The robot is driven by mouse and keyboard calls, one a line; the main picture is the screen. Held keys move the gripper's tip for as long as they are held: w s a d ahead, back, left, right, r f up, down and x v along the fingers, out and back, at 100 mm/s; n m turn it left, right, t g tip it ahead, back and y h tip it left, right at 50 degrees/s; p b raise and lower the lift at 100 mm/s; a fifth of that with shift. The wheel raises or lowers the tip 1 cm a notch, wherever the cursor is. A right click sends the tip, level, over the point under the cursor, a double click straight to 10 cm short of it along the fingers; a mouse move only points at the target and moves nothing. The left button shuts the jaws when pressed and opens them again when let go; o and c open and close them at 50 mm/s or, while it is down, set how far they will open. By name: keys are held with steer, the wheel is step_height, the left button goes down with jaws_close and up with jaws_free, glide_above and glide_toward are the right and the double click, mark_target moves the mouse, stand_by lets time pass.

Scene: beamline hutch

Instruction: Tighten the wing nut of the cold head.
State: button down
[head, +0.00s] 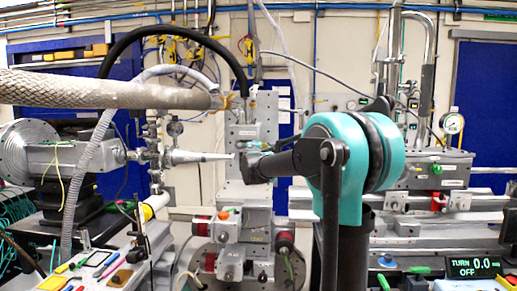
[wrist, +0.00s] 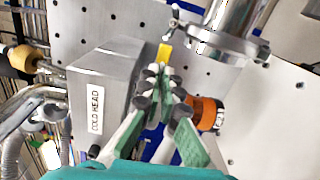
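The cold head is a grey metal box (wrist: 108,80) with a white "COLD HEAD" label, left of centre in the wrist view. My gripper (wrist: 161,72) reaches up beside its right side, with green pads on both fingers. The fingertips look close together, but I cannot tell whether they touch or hold anything. A small yellow piece (wrist: 165,53) shows just past the tips; it may be the wing nut, but its shape is mostly hidden. In the head view my gripper (head: 246,164) points left in front of the upright metal plate, its fingers too small to read.
An orange-and-black knob (wrist: 205,114) sits close to the right of my fingers. A metal pipe flange (wrist: 220,42) is at the upper right. A thick braided hose (head: 105,90) crosses the left.

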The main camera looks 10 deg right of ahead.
steer(key=m, duration=0.6)
steer(key=shift+f+m, duration=0.15)
steer(key=shift+m, duration=0.15)
steer(key=c, duration=2.2)
jaws_free()
steer(key=shift+o, duration=0.8)
steer(key=shift+s, duration=0.15)
steer(key=v, duration=1.1)
steer(key=shift+s+a, duration=0.2)
steer(key=shift+s, duration=0.15)
